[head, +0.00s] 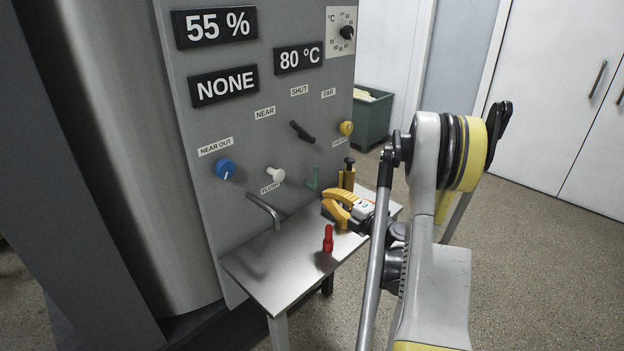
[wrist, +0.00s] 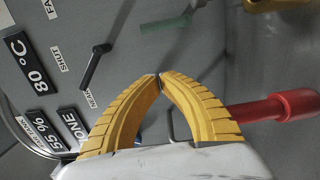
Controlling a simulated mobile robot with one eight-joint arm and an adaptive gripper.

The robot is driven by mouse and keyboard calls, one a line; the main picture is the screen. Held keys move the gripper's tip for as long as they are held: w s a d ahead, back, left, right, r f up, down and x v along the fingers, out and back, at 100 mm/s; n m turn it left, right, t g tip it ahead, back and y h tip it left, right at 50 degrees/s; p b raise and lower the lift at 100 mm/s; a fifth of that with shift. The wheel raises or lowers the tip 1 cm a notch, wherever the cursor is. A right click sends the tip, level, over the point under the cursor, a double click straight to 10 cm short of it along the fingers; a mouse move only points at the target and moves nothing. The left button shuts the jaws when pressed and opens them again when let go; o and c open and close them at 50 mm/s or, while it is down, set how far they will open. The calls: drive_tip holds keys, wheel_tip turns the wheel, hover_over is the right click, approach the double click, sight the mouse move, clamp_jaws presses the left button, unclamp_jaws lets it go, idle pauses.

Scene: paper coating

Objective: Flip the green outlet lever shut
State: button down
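The green lever (head: 313,179) is on the grey panel just above the back of the small metal table. In the head view it looks upright. In the wrist view the green lever (wrist: 168,25) lies beyond my fingertips, near the top of the picture and apart from them. My gripper (head: 326,202) has yellow curved fingers and hovers over the table, in front of and a little below the lever. In the wrist view the fingertips (wrist: 158,78) meet, with nothing seen between them. The lever's mounting is not clear.
A red-handled part (head: 328,238) stands close below my gripper. A brass-coloured fitting (head: 347,176) is right of the green lever. A black lever (head: 301,131) sits above, under NEAR, SHUT and FAR labels. A bent pipe (head: 263,211) and white knob (head: 275,174) are left.

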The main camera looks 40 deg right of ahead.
idle(0.3)
drive_tip(key=w+d+b, duration=0.1)
drive_tip(key=w+d, duration=0.2)
drive_tip(key=w, duration=0.8)
drive_tip(key=shift+d, duration=0.3)
drive_tip(key=shift+d, duration=0.1)
